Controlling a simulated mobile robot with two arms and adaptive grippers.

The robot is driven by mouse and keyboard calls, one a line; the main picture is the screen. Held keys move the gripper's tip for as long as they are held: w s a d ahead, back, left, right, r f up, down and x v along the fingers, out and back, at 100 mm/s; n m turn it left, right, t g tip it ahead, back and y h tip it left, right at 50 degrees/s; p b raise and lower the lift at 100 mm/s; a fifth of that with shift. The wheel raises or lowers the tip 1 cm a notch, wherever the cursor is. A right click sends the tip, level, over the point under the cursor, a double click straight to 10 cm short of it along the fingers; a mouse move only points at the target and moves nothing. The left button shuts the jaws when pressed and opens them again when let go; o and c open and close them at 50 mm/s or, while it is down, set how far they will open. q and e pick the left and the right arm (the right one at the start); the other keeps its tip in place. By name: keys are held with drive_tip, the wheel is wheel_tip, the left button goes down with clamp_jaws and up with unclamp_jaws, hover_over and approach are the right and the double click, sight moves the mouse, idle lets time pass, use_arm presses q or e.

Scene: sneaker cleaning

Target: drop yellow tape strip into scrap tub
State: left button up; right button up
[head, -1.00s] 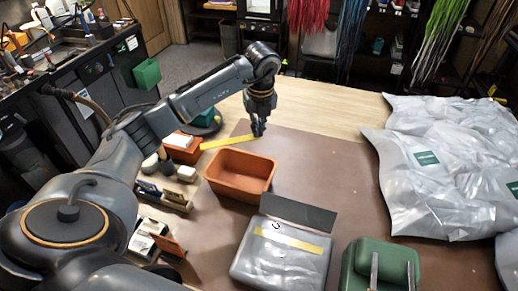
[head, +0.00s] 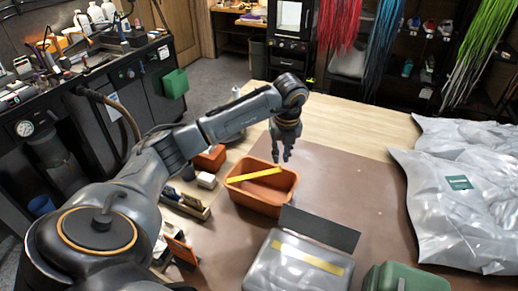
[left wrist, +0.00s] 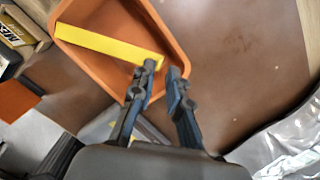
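The yellow tape strip (head: 254,175) lies slanting over the orange scrap tub (head: 262,204), its left end at the tub's rim. How deep it sits is hard to tell. In the left wrist view the strip (left wrist: 105,46) spans the tub (left wrist: 85,74), its right end beside one finger. My left gripper (head: 281,158) is above the tub's far right rim, pointing down. Its fingers are apart with nothing between them, as the left wrist view (left wrist: 162,70) also shows. My right gripper is not in view.
A green case (head: 412,279) is at the lower right, silver bags (head: 455,205) at the right. The brown mat right of the tub is clear.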

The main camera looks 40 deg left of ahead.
use_arm(q)
drive_tip(key=shift+o, duration=0.6)
wheel_tip(320, 180, up, 12)
drive_tip(key=s+d, duration=0.1)
drive_tip(key=shift+d, duration=0.2)
drive_tip(key=shift+s+f, duration=0.1)
drive_tip(key=shift+f, duration=0.1)
